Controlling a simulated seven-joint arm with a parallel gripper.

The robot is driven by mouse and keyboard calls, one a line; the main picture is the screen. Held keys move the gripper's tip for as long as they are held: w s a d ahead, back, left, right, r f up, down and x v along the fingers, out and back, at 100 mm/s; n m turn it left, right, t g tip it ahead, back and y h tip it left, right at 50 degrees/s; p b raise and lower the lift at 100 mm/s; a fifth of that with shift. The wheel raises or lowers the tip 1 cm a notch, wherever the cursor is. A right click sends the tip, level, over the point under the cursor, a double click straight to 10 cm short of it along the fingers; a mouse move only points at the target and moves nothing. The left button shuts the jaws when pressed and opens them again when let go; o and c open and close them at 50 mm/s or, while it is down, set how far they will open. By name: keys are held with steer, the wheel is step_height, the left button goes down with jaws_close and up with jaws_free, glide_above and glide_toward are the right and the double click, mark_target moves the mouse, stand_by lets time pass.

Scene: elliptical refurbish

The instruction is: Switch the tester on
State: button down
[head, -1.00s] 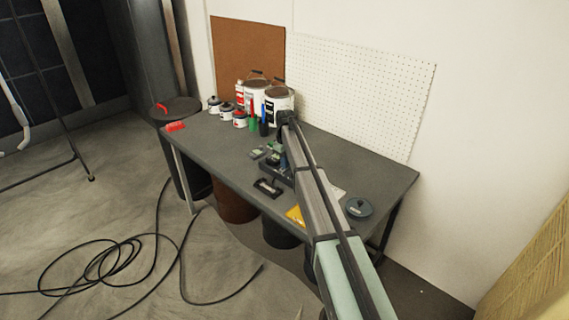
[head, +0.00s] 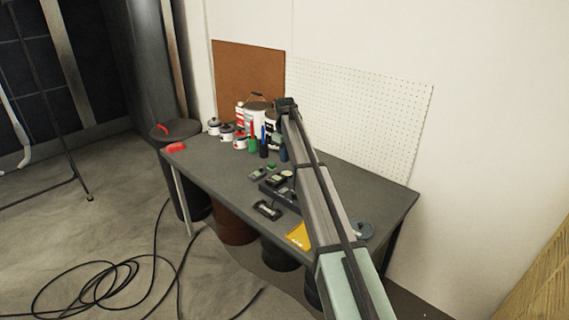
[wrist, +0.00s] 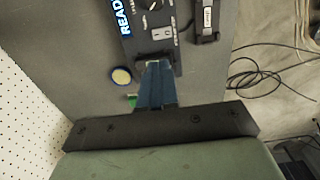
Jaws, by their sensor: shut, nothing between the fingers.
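The tester appears to be the dark box (head: 268,190) on the grey table. The wrist view shows its dark panel (wrist: 143,43) with a blue and white READY label (wrist: 125,14), a knob (wrist: 154,4) and a small light switch plate (wrist: 162,33). My gripper (wrist: 157,66) is shut and empty, its blue fingers over the near end of the panel. They hide that end, and I cannot tell whether they touch it. In the head view my gripper (head: 283,156) hangs behind the box. The switch's position is too small to read.
A black device (wrist: 207,20) with a white label lies beside the panel. A round yellowish disc (wrist: 121,76) lies on the other side. Cans (head: 257,116) and bottles stand behind. A yellow item (head: 299,236) lies near the table's front edge.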

steer(key=shift+r, duration=0.2)
steer(key=shift+s+a, duration=0.4)
steer(key=shift+a, duration=0.15)
steer(key=shift+f, duration=0.1)
step_height(320, 180, down, 8)
steer(key=shift+f, duration=0.1)
steer(key=shift+w+d+r, duration=0.4)
steer(key=shift+w+d, duration=0.1)
steer(key=shift+w, duration=0.05)
stand_by(0.5)
step_height(320, 180, up, 14)
steer(key=w+d, duration=0.1)
steer(key=shift+w+d, duration=0.2)
stand_by(0.4)
